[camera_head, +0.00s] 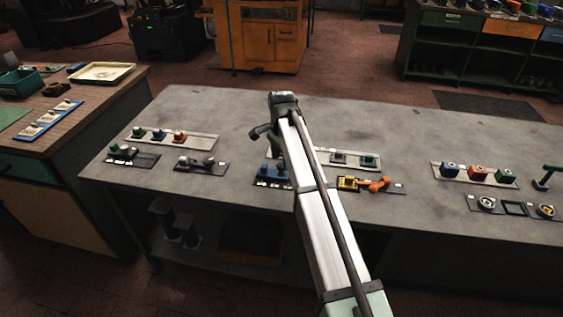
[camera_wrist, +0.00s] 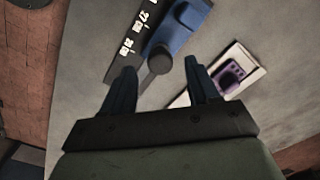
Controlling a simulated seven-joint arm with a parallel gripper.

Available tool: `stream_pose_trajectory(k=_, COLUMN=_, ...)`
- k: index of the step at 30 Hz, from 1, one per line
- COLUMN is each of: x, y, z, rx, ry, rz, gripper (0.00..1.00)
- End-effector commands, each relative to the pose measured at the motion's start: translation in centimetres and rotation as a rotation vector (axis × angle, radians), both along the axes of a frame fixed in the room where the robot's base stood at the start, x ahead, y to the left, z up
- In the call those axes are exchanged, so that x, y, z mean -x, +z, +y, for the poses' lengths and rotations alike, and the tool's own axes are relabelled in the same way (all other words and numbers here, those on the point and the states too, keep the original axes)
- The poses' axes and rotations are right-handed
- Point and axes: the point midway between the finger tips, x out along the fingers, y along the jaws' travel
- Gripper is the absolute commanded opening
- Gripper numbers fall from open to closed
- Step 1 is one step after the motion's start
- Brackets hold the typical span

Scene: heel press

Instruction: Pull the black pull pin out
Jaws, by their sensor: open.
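A black round knob with a short stem, which looks like the black pull pin (camera_wrist: 158,60), shows in the wrist view beside a blue block (camera_wrist: 183,24). Both sit at a dark strip (camera_wrist: 126,42) with white labels. My gripper (camera_wrist: 160,68) is open, with one dark finger on each side of the knob in the picture. Nothing is held. I cannot tell the height of the fingertips above the knob. In the head view the blue block (camera_head: 268,171) stands left of my arm, which hides part of that area; I cannot make out the pin there.
A purple part (camera_wrist: 231,76) on a pale plate lies right of the right finger in the wrist view. In the head view, a yellow part (camera_head: 348,183) and an orange part (camera_head: 379,184) lie right of my arm. The grey tabletop (camera_head: 222,112) is clear toward the back.

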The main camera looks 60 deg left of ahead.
Motion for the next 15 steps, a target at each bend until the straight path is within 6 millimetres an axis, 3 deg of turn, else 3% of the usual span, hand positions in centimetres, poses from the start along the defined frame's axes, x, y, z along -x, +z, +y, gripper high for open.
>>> stream_pose_trajectory(k=6, x=0.0, y=-1.8, z=0.0, rx=0.0, ry=0.0, rz=0.0, gripper=0.6)
stream_pose_trajectory(k=15, x=0.0, y=-2.2, z=0.0, rx=0.0, ry=0.0, rz=0.0, gripper=0.6)
